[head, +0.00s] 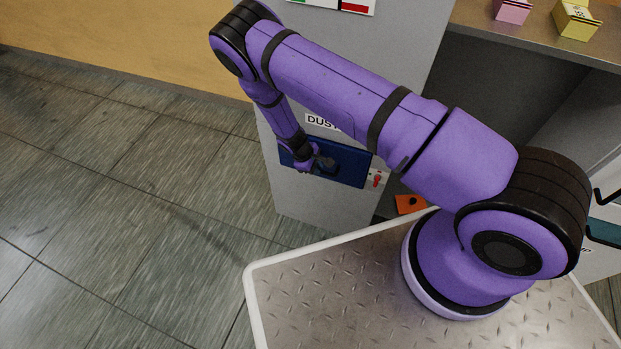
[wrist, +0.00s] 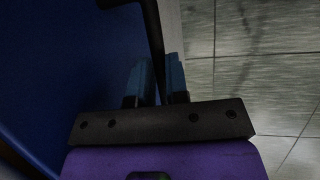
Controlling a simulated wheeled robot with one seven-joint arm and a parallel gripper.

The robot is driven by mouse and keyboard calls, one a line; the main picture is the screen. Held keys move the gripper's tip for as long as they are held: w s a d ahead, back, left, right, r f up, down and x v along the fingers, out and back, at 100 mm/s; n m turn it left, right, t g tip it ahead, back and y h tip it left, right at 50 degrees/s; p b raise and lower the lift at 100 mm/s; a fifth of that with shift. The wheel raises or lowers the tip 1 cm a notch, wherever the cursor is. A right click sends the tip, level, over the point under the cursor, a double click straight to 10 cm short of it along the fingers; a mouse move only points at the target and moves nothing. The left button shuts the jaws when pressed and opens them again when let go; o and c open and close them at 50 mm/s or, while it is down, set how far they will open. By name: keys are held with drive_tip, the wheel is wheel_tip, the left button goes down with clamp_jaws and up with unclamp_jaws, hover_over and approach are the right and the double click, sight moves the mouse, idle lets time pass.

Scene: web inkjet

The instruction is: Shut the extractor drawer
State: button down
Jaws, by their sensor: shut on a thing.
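The extractor drawer has a blue front (head: 348,167) on a tall grey cabinet, below a label that starts "DUST", partly hidden by my arm. My gripper (head: 316,164) is at the left part of this blue front. In the wrist view the blue front (wrist: 55,60) fills the left side. A dark bar handle (wrist: 153,35) runs down between the two bluish fingers of my gripper (wrist: 157,80), which is shut on it. My arm and the angle hide the drawer's edges, so I cannot tell how far out it stands.
The grey cabinet (head: 290,205) has a small panel with a red switch (head: 377,180) right of the drawer. An orange item (head: 409,204) lies low beside the cabinet. A shelf (head: 545,38) at upper right holds small boxes. Tiled floor (head: 130,200) is clear on the left.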

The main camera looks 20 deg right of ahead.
drive_tip(key=shift+w+d, duration=0.4)
drive_tip(key=shift+w, duration=0.15)
drive_tip(key=shift+r, duration=0.1)
drive_tip(key=c, duration=1.1)
unclamp_jaws()
drive_tip(key=shift+d, duration=0.1)
drive_tip(key=v, duration=1)
drive_tip(key=shift+a+r, duration=0.2)
drive_tip(key=shift+r, duration=0.1)
drive_tip(key=shift+a, duration=0.1)
